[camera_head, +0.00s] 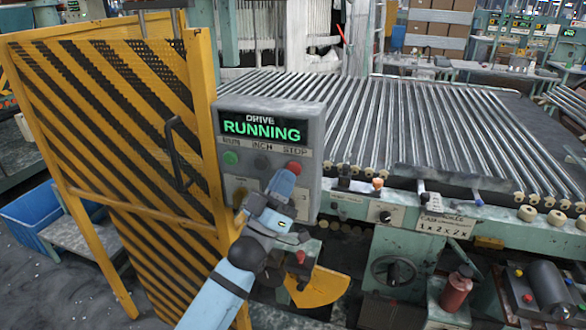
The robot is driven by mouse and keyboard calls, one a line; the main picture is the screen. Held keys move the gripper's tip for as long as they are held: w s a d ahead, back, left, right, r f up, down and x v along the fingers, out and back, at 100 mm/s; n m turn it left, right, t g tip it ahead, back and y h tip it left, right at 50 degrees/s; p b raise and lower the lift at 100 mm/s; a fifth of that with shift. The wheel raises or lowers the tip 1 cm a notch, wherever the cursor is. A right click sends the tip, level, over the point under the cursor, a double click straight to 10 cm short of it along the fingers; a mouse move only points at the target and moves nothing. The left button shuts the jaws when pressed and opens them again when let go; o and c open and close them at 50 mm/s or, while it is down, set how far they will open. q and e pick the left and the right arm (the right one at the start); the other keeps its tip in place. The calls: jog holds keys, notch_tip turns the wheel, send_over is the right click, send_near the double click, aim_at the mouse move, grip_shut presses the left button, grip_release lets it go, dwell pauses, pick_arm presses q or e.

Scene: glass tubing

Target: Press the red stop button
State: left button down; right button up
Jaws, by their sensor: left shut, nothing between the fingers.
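A grey control box (314,140) stands in the middle with a screen (262,128) reading "DRIVE RUNNING" in green. Under the screen are labels for run, inch and stop. The red stop button (294,167) is at the right end of the button row, under the stop label, and its top shows. My left gripper (285,180) is shut and empty, with its tip just below the red button in the picture. I cannot tell whether it touches the button. The gripper and wrist hide part of the box's lower face. My right gripper is not in view.
A green button (231,158) and a dark button (262,162) sit left of the red one. A yellow-and-black striped guard door (120,120) with a dark handle stands at the left. A roller bed (430,120) fills the right. A red bottle (456,288) stands at the lower right.

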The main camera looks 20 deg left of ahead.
pick_arm(q)
jog(key=s+p, duration=0.1)
jog(key=s, duration=0.4)
jog(key=shift+a, duration=0.1)
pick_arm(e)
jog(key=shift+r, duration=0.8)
pick_arm(q)
jog(key=shift+f+p, duration=0.1)
jog(key=shift+p, duration=0.2)
jog(key=s+a+f+m+g+y+p, duration=0.1)
jog(key=s+f+g+y+p, duration=0.2)
jog(key=s+f, duration=0.8)
jog(key=s+a+f+m+g+y+p, duration=0.1)
jog(key=s+f+g+y+p, duration=0.1)
jog(key=s+f+g+p, duration=0.6)
jog(key=s+f+g, duration=0.3)
jog(key=f, duration=0.4)
jog(key=shift+s+a+f+m+y, duration=0.25)
jog(key=shift+s+f+m+y, duration=0.05)
jog(key=shift+s+m+y, duration=0.1)
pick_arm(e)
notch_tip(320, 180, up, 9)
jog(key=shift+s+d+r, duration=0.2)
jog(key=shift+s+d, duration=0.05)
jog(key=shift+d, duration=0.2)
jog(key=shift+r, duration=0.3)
